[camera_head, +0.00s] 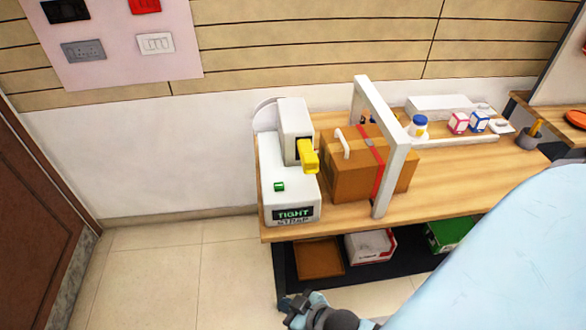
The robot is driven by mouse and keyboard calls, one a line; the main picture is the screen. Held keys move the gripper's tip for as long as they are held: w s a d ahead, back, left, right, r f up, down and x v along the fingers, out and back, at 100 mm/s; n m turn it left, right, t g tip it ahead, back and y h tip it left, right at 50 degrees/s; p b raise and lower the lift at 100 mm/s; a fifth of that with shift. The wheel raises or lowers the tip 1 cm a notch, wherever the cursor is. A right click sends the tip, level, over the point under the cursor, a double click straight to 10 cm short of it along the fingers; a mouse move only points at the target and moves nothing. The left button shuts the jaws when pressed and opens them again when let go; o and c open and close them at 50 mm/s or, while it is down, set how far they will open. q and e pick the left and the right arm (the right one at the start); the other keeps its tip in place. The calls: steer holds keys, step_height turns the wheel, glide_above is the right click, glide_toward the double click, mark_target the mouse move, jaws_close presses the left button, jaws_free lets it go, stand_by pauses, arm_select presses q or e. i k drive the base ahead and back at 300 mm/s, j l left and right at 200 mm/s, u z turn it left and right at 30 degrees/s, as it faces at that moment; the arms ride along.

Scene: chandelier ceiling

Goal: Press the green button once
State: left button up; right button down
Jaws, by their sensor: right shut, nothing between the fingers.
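The green button (279,186) is small and sits on top of the white machine (291,203) at the left end of the wooden table. The machine has a dark label reading "TIGHT STRAP" on its front and a yellow part (307,157) on its upper block. My right gripper (290,304) shows at the bottom of the view, below the table's front edge and well apart from the button. It is shut and empty. My left gripper is not in view.
A cardboard box (360,181) with a red strap stands under a white frame (394,170) right of the machine. Small bottles and boxes stand behind. A lower shelf holds a white-red box (371,246). The floor at left is clear.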

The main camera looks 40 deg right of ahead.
mark_target(280, 186)
steer(key=z, duration=1.25)
